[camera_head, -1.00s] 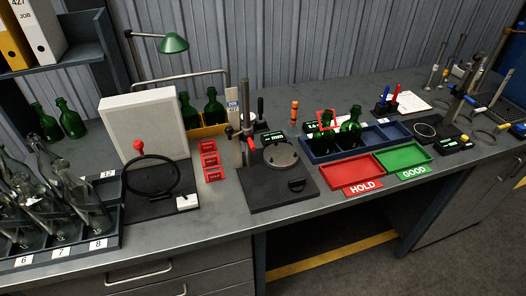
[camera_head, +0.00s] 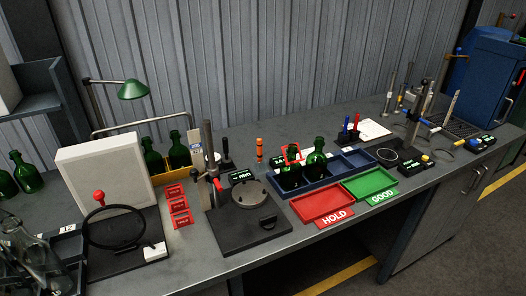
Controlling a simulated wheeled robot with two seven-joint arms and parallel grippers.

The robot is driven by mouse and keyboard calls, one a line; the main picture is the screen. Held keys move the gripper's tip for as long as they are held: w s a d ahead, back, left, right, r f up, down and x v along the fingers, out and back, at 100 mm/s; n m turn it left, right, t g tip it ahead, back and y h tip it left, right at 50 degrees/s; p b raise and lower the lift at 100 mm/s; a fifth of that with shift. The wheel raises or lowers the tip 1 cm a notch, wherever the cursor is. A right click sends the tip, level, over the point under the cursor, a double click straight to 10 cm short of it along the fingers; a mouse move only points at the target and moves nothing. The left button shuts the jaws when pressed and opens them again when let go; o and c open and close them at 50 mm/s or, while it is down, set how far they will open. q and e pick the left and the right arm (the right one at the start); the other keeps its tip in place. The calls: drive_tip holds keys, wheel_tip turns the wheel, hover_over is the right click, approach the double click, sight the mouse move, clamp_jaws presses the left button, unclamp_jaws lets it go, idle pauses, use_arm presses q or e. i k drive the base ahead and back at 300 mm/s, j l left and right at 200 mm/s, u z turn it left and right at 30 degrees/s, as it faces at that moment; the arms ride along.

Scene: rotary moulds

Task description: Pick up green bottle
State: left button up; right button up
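Several green glass bottles stand on the workbench in the head view. Two green bottles stand upright in the blue compartment tray (camera_head: 345,161) near the middle: a left one (camera_head: 291,178) with a red tag at its neck, and a right one (camera_head: 316,165) beside it. Two more green bottles, one here (camera_head: 153,157) and one here (camera_head: 179,151), stand behind the white panel in a yellow holder. Others stand at the far left edge, one of them here (camera_head: 24,174). Neither of my grippers is in view.
A red HOLD tray (camera_head: 322,203) and a green GOOD tray (camera_head: 369,184) lie before the blue tray. A black gauge stand (camera_head: 248,228), a white panel (camera_head: 105,178) and a green lamp (camera_head: 132,90) stand to the left. A blue bin (camera_head: 480,70) is at the right.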

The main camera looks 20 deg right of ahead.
sight(290, 176)
drive_tip(key=k+l+u, duration=0.2)
drive_tip(key=l, duration=2.85)
drive_tip(key=i, duration=0.15)
